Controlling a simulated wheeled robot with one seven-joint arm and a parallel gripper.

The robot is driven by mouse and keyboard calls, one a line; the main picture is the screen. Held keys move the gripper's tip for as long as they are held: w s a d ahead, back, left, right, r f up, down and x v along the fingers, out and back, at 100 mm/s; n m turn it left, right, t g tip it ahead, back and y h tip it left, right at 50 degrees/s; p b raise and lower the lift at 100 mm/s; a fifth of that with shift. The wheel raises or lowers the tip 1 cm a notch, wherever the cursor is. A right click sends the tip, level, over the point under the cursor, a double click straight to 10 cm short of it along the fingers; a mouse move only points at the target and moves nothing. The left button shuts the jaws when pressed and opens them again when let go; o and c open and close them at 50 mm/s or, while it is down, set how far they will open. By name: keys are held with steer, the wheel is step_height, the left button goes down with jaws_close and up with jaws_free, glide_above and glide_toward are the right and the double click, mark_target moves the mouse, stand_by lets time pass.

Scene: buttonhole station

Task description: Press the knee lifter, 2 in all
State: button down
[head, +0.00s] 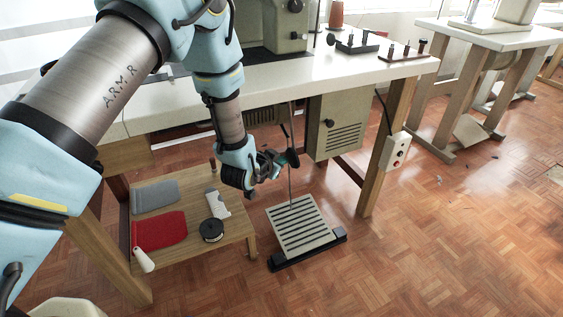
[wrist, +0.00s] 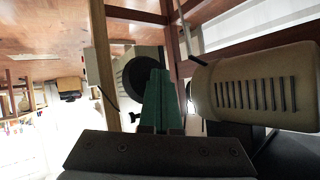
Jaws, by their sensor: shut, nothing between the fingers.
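The knee lifter is a round black pad (head: 293,158) on a thin rod under the front of the sewing table. In the wrist view the dark round pad (wrist: 134,78) shows just left of my fingers and partly behind them. My gripper (head: 282,161) is under the tabletop, right beside the pad on its left in the head view. Its green fingers (wrist: 160,98) are shut with nothing between them. I cannot tell whether the fingertips touch the pad.
The white sewing table (head: 300,82) is above my gripper. A slatted foot pedal (head: 302,226) is below. A low wooden stand (head: 180,250) holds cloths and a spool.

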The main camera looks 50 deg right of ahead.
steer(key=shift+s+d, duration=0.3)
steer(key=shift+d, duration=0.45)
stand_by(0.8)
stand_by(0.4)
steer(key=shift+w+a, duration=0.3)
steer(key=shift+a, duration=0.55)
steer(key=shift+w+a, duration=0.35)
steer(key=shift+a, duration=0.45)
steer(key=shift+w+a, duration=0.3)
steer(key=shift+a, duration=0.55)
steer(key=a, duration=0.1)
steer(key=w+a, duration=0.1)
steer(key=a, duration=0.1)
steer(key=w+a, duration=0.1)
steer(key=shift+a+r, duration=0.1)
steer(key=shift+a, duration=0.25)
stand_by(1.3)
